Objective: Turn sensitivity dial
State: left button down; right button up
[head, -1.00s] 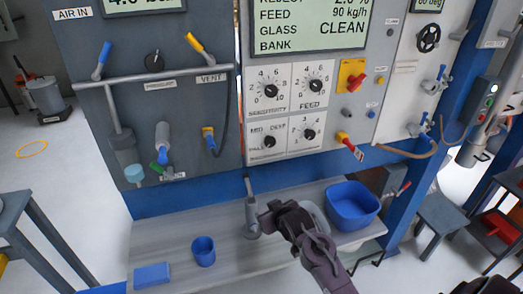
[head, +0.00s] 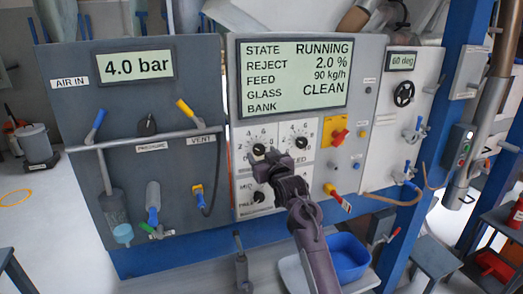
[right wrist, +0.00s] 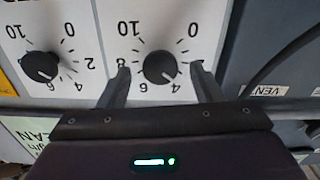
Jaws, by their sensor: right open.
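The sensitivity dial (head: 259,149) is a black round knob with a white scale, at the upper left of the white dial panel in the head view. In the right wrist view, which is upside down, the sensitivity dial (right wrist: 160,68) sits between my two fingertips. My right gripper (head: 270,160) is open in front of the panel, with one finger on each side of the dial (right wrist: 160,69) and visible gaps to the knob. Its body hides the label under the dial in the head view. My left gripper is not in view.
The feed dial (head: 301,142) is close beside it, and a lower dial (head: 259,197) sits below. A screen (head: 295,77) is above. A yellow plate with a red knob (head: 336,132) is to the right. A blue tub (head: 348,258) stands on the shelf below.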

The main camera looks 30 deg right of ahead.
jog(key=shift+w+d, duration=0.15)
jog(key=shift+w, duration=0.4)
jog(key=c, duration=1)
jog(key=shift+m, duration=0.3)
jog(key=m, duration=0.3)
jog(key=shift+m+p, duration=0.3)
jog(key=shift+m, duration=1.4)
